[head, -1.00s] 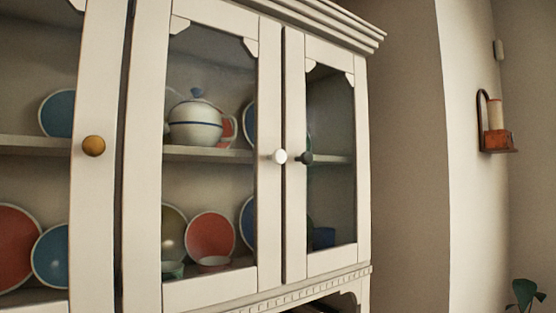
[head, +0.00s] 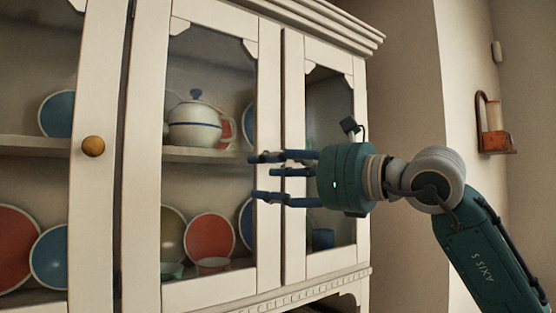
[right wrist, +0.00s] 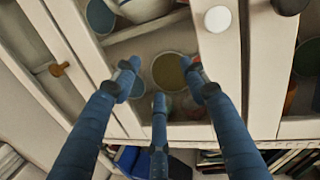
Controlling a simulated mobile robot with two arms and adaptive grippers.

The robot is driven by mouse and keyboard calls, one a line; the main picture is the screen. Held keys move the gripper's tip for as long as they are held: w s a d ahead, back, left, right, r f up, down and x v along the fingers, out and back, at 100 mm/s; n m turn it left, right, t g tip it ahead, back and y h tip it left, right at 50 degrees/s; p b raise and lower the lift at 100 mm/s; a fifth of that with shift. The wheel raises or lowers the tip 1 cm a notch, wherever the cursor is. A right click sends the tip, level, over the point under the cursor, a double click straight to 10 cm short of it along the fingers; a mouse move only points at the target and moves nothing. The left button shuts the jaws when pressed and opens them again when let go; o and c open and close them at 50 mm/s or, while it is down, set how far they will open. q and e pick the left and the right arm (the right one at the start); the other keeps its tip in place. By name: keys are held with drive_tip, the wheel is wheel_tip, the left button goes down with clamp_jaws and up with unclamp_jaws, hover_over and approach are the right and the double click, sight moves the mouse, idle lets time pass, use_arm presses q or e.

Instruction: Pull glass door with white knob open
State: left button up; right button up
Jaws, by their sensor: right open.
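The glass door with the white knob is the middle cabinet door (head: 268,95), white-framed and shut. Its white knob (right wrist: 218,18) shows at the top of the right wrist view; in the head view it is hidden behind my right gripper's fingers. My right gripper (head: 258,178) comes in from the right, in front of the door's right stile. Its blue fingers are open and hold nothing. In the right wrist view the fingertips (right wrist: 163,85) lie below and left of the knob, over the glass. I cannot tell whether they touch the door. My left gripper is not in view.
A wooden knob (head: 93,146) is on the left door. A dark knob (right wrist: 290,4) is on the right door, close beside the white one. Behind the glass stand a white teapot (head: 194,124) and several plates. A candle holder (head: 494,125) hangs on the right wall.

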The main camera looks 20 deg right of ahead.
drive_tip(key=d+r+m+t+h, duration=0.2)
drive_tip(key=d+r+h, duration=0.2)
drive_tip(key=d, duration=0.4)
drive_tip(key=p+x, duration=0.3)
drive_tip(key=x, duration=0.7)
drive_tip(key=shift+a+f+p, duration=0.1)
drive_tip(key=shift+p, duration=0.25)
clamp_jaws()
